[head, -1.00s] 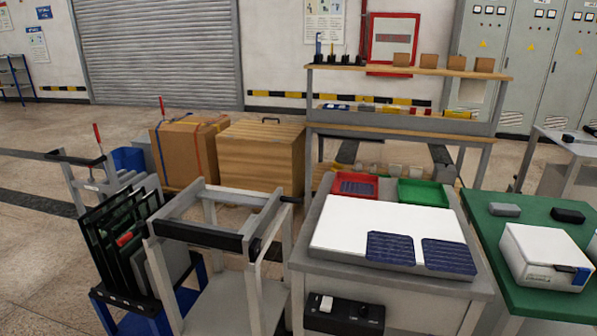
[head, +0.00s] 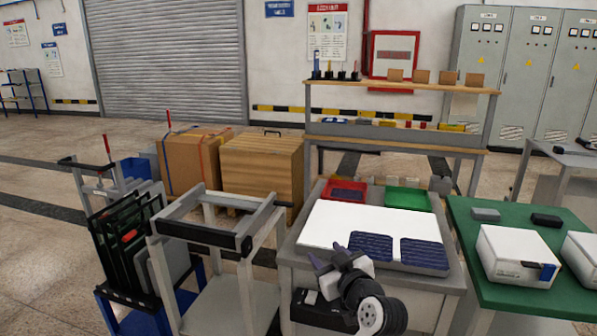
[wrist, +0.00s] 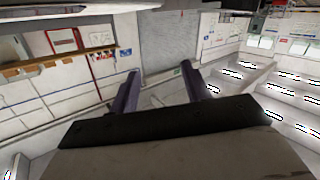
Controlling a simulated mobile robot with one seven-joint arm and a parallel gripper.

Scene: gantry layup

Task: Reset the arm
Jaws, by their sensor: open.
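My gripper (head: 328,259) shows in the head view above the front of the white-topped bench (head: 325,228). Its two purple-grey fingers are apart and point up and to the left. In the wrist view the fingers of my gripper (wrist: 160,88) are spread with nothing between them. That view looks out across the room at walls and a shutter, and shows no bench top below the fingers. My wrist hides part of the bench front and its dark control box (head: 312,312).
Two dark blue cells (head: 371,246) (head: 424,254) lie on the bench. Behind them are a red tray (head: 330,197) holding a blue cell and a green tray (head: 408,199). A grey frame stand (head: 243,228) is at left, a green table (head: 463,232) at right.

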